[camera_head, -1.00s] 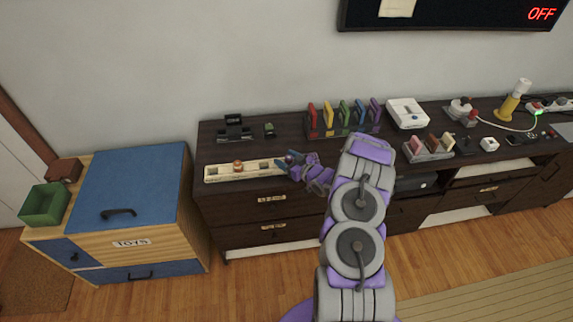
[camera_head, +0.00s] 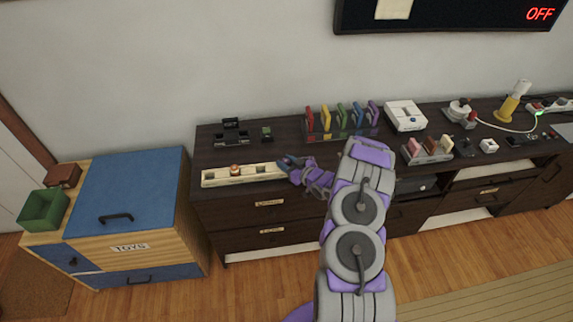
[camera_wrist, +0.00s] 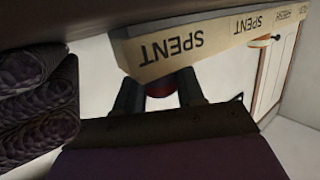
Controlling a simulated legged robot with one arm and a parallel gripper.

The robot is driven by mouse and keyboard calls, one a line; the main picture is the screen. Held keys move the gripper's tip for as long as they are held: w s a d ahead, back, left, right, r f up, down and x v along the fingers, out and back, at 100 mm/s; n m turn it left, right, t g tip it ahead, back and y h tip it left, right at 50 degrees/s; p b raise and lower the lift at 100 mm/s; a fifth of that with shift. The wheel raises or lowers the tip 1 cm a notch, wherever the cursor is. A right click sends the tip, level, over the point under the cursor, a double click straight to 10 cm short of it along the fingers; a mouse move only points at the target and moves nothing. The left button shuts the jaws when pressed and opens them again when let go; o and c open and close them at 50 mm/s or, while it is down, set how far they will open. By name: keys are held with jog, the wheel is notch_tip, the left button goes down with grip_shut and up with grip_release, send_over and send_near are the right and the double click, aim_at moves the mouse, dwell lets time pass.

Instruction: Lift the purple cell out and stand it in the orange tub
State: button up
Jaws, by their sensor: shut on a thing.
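My gripper (camera_head: 284,162) is at the right end of the long cream holder (camera_head: 215,178) on the dark cabinet. In the wrist view, my gripper's two dark fingers (camera_wrist: 160,82) are shut on a cell, of which only a dark red part (camera_wrist: 159,91) shows between them. Its purple colour is not visible, and I cannot tell whether it is clear of the holder. The holder's side (camera_wrist: 222,38) reads SPENT twice and FRESH, upside down. A copper-topped cell (camera_head: 235,169) stands in the holder's left half. I cannot make out a clearly orange tub.
A green tub (camera_head: 42,210) and a reddish-brown box (camera_head: 63,175) sit left of the blue-lidded toy chest (camera_head: 132,190). A rack of coloured cartridges (camera_head: 342,134) and a white console (camera_head: 405,116) stand behind my arm. A black device (camera_head: 230,138) is behind the holder.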

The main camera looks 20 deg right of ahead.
aim_at(286, 161)
jog(key=shift+w+r+p, duration=0.1)
jog(key=shift+r+p, duration=0.2)
jog(key=shift+r, duration=0.4)
notch_tip(286, 161, up, 3)
jog(key=shift+f+p, duration=0.2)
jog(key=shift+p, duration=0.3)
jog(key=a+f+p+v, duration=0.1)
jog(key=v, duration=0.6)
jog(key=s+a+f+p+v, duration=0.1)
jog(key=p+v, duration=0.1)
jog(key=v, duration=0.6)
jog(key=shift+s+a, duration=0.2)
jog(key=shift+s, duration=0.3)
jog(key=w+a+r+m+h, duration=0.1)
jog(key=w+a+r, duration=0.3)
jog(key=r, duration=0.5)
jog(key=w+a+r, duration=0.2)
jog(key=w+r, duration=0.5)
jog(key=r, duration=0.3)
jog(key=s+a+r, duration=0.1)
jog(key=a+r, duration=1.4)
jog(key=r, duration=0.1)
notch_tip(286, 161, down, 13)
jog(key=w+m+t+h, duration=0.1)
jog(key=w+m+h, duration=0.1)
jog(key=h, duration=0.1)
jog(key=shift+a+f+m+h, duration=0.2)
jog(key=shift+f+m+h, duration=0.1)
jog(key=shift+h, duration=0.1)
